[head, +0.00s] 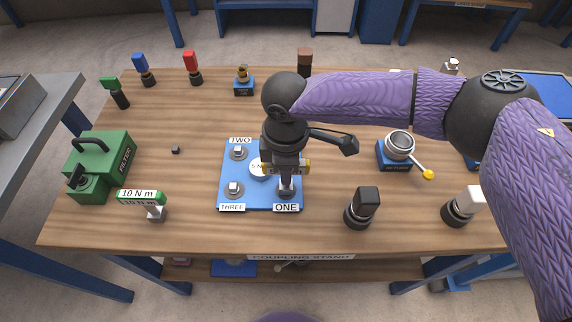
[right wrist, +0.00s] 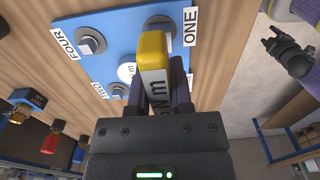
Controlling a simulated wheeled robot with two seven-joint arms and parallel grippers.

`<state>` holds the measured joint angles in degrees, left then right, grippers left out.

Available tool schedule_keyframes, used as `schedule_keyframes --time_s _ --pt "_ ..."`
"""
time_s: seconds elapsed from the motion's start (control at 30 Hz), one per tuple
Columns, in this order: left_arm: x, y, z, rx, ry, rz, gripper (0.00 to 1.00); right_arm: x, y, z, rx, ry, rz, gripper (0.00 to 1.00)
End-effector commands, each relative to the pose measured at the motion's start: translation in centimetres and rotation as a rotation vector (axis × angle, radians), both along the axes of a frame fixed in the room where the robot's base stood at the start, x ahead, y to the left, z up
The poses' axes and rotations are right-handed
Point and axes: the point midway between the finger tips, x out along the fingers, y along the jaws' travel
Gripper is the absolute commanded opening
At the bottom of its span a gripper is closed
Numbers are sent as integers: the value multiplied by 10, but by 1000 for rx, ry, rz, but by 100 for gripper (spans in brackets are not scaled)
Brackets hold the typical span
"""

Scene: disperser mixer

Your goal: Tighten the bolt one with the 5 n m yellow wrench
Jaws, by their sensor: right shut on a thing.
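The yellow wrench (head: 303,166) is held in my right gripper (head: 286,176). In the right wrist view its yellow end (right wrist: 153,46) stands between the shut fingers (right wrist: 160,90). Bolt one (head: 286,188) is at the near right corner of the blue plate (head: 268,205), by the ONE label. The wrench stands over it, its lower end at or close to the bolt head; contact is unclear. Bolt one also shows in the right wrist view (right wrist: 160,24), partly covered by the wrench. What seems to be my left gripper (right wrist: 288,50) is dark and small beyond the table edge.
Bolts two (head: 238,152) and three (head: 233,188) are on the plate; bolt four is hidden by my arm in the head view.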

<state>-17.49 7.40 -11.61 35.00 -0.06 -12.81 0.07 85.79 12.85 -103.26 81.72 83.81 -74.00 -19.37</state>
Motion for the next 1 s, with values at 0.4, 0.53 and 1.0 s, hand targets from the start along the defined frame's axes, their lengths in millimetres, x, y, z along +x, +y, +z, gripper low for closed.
schedule_keyframes --time_s 0.4,0.53,1.0 --pt "-6 -1 0 -1 9 -1 59 0 0 0 0 0 0 0" --pt "-9 -1 3 -1 16 -1 59 0 0 1 0 0 -10 0" --pt "-4 -1 27 -1 2 -1 59 0 0 3 0 0 -213 0"
